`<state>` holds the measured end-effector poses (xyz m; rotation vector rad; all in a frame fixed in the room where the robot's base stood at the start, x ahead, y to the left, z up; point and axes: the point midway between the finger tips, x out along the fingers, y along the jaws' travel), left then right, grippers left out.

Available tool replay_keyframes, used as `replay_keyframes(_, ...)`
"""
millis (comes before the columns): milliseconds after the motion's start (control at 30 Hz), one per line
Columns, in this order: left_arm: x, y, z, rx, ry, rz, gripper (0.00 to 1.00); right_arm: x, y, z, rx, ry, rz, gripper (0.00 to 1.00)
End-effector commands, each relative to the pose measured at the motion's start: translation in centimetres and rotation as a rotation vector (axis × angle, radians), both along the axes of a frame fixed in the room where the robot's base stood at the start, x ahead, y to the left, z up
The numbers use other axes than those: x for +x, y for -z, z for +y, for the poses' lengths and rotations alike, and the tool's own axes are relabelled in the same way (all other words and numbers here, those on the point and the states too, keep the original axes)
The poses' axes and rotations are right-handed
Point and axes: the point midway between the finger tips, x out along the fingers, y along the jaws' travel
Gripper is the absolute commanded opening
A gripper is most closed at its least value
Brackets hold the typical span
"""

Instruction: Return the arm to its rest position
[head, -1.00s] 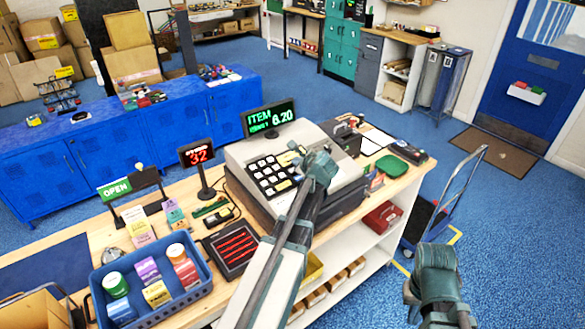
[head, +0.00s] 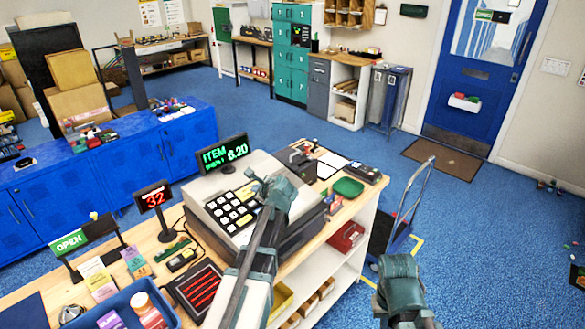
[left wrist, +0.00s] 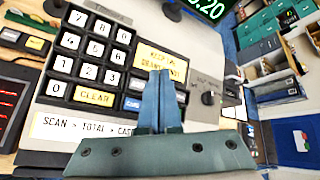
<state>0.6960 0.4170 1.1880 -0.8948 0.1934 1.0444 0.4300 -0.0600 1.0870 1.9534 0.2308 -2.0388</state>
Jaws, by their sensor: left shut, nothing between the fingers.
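My left gripper (head: 262,182) is over the cash register (head: 284,231), near the right side of its keypad (head: 232,210). In the left wrist view its fingers (left wrist: 160,98) are shut together with nothing between them, in front of the register's keys and yellow label. Whether the fingertips touch the register cannot be told. My right arm (head: 400,285) shows at the bottom right of the head view, low over the floor beside the counter. The jaws of my right gripper cannot be made out.
The register's display (head: 224,154) reads ITEM 6.20. A small sign (head: 153,199) reads 32. A blue basket (head: 118,303) of goods stands at the counter's near left. A hand truck (head: 412,205) stands right of the counter. Blue floor (head: 480,240) is open at the right.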

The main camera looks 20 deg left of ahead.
Motion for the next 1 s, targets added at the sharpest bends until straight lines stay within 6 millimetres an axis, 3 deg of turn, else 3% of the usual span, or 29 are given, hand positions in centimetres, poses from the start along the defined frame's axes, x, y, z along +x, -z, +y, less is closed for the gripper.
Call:
replay_keyframes(167,-0.3,0.5,-0.7,-0.023,-0.009,-0.008,0.0,0.0,0.3,0.0,0.002,0.011,-0.001,0.0)
replay_keyframes(267,-1.5,2.7,-3.9,-0.134,-0.064,-0.043,0.0,0.0,1.2,0.0,0.002,0.01,0.0,0.0)
replay_keyframes(367,-3.9,6.0,-9.2,-0.318,-0.172,-0.087,0.0,0.0,2.6,0.0,0.001,0.009,-0.001,0.0)
replay_keyframes(500,-8.5,10.6,-17.2,-0.581,-0.378,-0.11,0.0,0.0,4.4,0.0,0.001,0.007,0.0,0.0)
replay_keyframes(700,-16.7,15.7,-27.3,-0.844,-0.705,-0.067,0.0,0.0,6.7,0.0,0.0,0.004,0.0,0.0)
replay_keyframes(800,-20.5,17.3,-30.9,-0.91,-0.853,-0.031,0.0,0.0,7.6,0.0,0.0,0.003,0.0,0.0)
replay_keyframes(1000,-25.6,18.6,-34.8,-0.949,-1.047,0.02,0.0,0.0,8.5,0.0,0.0,0.001,0.0,0.0)
